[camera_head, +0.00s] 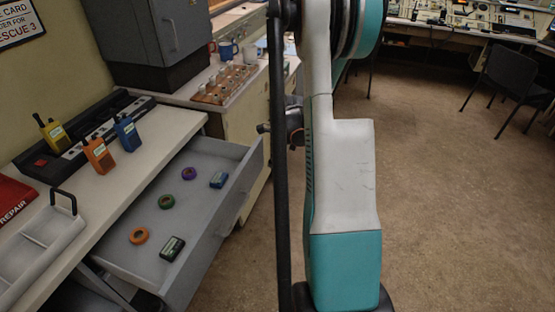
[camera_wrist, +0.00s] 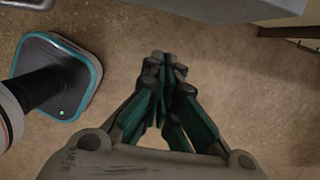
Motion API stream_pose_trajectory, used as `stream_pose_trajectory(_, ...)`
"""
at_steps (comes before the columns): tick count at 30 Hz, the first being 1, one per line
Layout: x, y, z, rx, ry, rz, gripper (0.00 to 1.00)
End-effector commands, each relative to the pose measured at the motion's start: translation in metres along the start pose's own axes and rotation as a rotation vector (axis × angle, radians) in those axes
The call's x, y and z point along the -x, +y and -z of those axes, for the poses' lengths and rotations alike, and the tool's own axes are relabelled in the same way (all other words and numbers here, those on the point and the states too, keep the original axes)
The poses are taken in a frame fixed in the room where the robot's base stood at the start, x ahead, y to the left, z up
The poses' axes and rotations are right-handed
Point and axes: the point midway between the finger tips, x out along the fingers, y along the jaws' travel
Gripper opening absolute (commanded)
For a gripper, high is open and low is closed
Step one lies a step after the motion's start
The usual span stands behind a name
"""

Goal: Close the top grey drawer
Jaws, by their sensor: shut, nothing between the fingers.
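The grey drawer (camera_head: 232,205) is pulled out from under the white worktop in the head view. Inside lie orange, green and purple rings and two small dark devices. My gripper (camera_wrist: 165,65) is shut and empty in the wrist view, with its fingertips together above the brown floor. A grey panel (camera_wrist: 195,8), perhaps the drawer, crosses the top of that view, apart from the fingertips. In the head view my arm hides most of the gripper, to the right of the drawer. I cannot tell its exact distance from the drawer front.
Orange, blue and yellow radios (camera_head: 98,155) stand on the worktop above the drawer. A white tray (camera_head: 40,245) sits at its near left. A grey cabinet (camera_head: 160,40) and mugs stand behind. Open floor (camera_head: 440,190) lies to the right, with a dark chair (camera_head: 515,80) farther back.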

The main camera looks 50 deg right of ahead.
Motion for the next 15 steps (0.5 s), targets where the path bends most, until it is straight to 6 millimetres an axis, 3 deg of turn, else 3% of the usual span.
stream_pose_trajectory(1, -0.014, 0.000, 0.001, 0.001, 0.000, 0.000, 0.00)
stream_pose_trajectory(6, -0.046, 0.000, 0.001, 0.002, 0.000, 0.001, 0.00)
stream_pose_trajectory(15, -0.050, 0.000, -0.035, 0.002, 0.001, 0.000, 0.00)
